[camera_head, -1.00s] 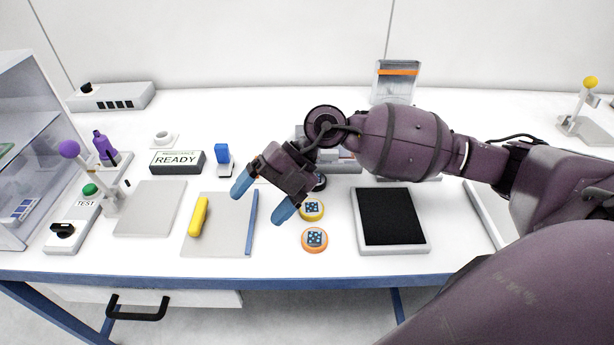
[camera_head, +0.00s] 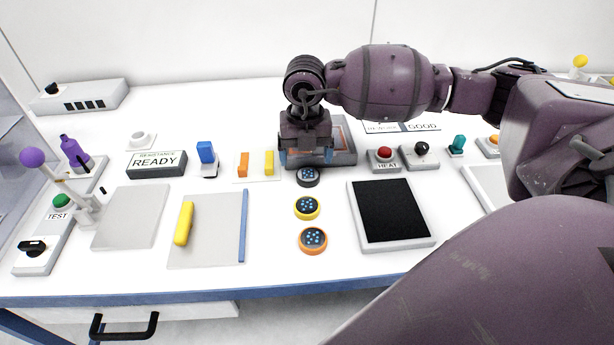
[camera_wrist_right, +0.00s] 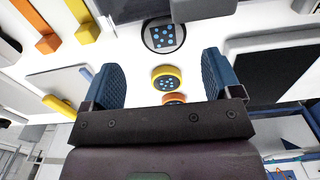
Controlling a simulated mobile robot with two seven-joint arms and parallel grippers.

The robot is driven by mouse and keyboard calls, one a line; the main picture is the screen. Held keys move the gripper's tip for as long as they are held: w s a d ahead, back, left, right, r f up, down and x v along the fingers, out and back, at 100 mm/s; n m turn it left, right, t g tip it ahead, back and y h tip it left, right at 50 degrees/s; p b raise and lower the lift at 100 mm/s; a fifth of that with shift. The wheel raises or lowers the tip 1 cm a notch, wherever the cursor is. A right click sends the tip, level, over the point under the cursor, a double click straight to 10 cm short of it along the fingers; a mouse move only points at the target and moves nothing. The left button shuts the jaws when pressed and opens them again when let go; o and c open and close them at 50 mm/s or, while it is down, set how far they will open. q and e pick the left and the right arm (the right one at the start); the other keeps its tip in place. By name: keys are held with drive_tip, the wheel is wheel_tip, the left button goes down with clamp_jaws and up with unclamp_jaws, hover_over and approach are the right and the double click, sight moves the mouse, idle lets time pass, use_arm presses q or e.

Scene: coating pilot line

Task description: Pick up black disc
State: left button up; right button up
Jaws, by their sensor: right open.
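The black disc (camera_head: 308,176) lies flat on the white table, dark-rimmed with blue dots on top. In the right wrist view, the black disc (camera_wrist_right: 164,35) sits beyond the fingertips, roughly centred between them. My right gripper (camera_head: 306,158) points down just behind and above the disc in the head view. Its blue fingers are apart and empty, also in the wrist view (camera_wrist_right: 160,68). Whether the fingertips reach the table is unclear. My left gripper is not in view.
A yellow disc (camera_head: 307,208) and an orange disc (camera_head: 313,240) lie in a line in front. A black-topped pad (camera_head: 390,213) is to the right. A grey tray (camera_head: 343,136) stands close behind the gripper. Orange (camera_head: 243,164) and yellow (camera_head: 269,162) blocks stand left.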

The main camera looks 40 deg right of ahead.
sight(308, 177)
drive_tip(key=shift+s+d+f+b, duration=0.1)
drive_tip(key=shift+s+f+b, duration=0.1)
drive_tip(key=shift+f, duration=1.2)
drive_tip(key=shift+s+f+b, duration=0.1)
drive_tip(key=shift+s+f, duration=0.05)
drive_tip(key=shift+f, duration=1.2)
drive_tip(key=shift+r, duration=0.1)
drive_tip(key=c, duration=1)
